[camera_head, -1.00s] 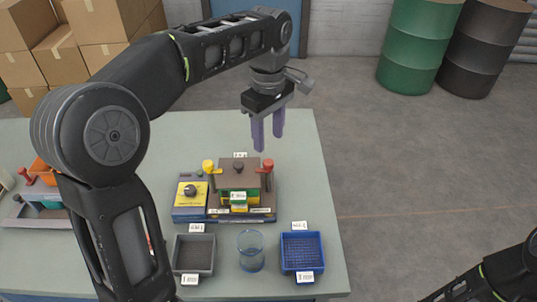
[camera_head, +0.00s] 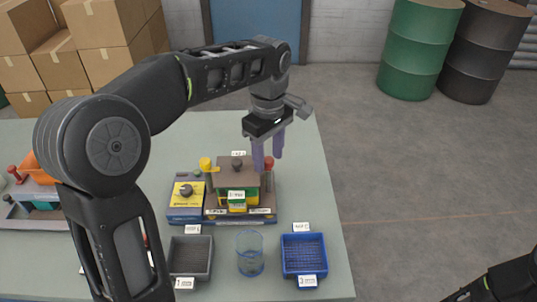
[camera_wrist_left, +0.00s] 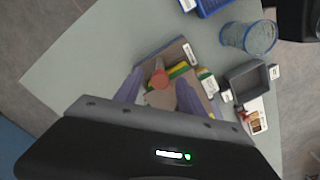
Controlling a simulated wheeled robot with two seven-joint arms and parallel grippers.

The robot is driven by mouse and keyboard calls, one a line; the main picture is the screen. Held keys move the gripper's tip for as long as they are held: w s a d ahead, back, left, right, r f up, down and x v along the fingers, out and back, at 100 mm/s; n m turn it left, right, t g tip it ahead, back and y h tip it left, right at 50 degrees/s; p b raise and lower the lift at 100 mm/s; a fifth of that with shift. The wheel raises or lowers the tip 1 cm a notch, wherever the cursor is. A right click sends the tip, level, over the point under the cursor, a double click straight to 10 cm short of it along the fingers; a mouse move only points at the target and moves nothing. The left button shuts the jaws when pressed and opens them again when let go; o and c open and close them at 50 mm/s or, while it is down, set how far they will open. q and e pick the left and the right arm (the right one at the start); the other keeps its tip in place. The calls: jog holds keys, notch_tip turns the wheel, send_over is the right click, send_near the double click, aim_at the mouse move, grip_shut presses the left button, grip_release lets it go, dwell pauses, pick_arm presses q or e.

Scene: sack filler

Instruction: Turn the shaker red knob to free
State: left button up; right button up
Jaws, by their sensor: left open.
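The shaker (camera_head: 238,172) is a brown-topped block with green and yellow parts on the table. A yellow knob (camera_head: 205,163) stands at its left. The red knob (camera_head: 269,163) stands at its right, partly hidden by my fingers in the head view. My left gripper (camera_head: 268,157) points down, open, with its purple fingers at the red knob. In the left wrist view, the red knob (camera_wrist_left: 160,80) shows between the two spread fingers. I cannot tell whether a finger touches it. Only part of my right arm shows at the lower right; its gripper is out of view.
A yellow-and-blue box with a black dial (camera_head: 186,191) adjoins the shaker's left. In front stand a grey tray (camera_head: 190,277), a clear cup (camera_head: 249,254) and a blue tray (camera_head: 303,272). An orange bin (camera_head: 40,173) is at the far left. The table right of the shaker is clear.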

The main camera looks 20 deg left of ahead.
pick_arm(q)
jog(key=shift+c, duration=0.6)
grip_shut()
jog(key=shift+m, duration=0.5)
jog(key=m+p, duration=0.1)
jog(key=m, duration=0.2)
jog(key=shift+r, duration=0.1)
jog(key=m, duration=0.5)
jog(key=shift+p, duration=0.4)
jog(key=m, duration=0.4)
jog(key=shift+p, duration=0.35)
jog(key=m, duration=0.5)
jog(key=shift+p, duration=0.3)
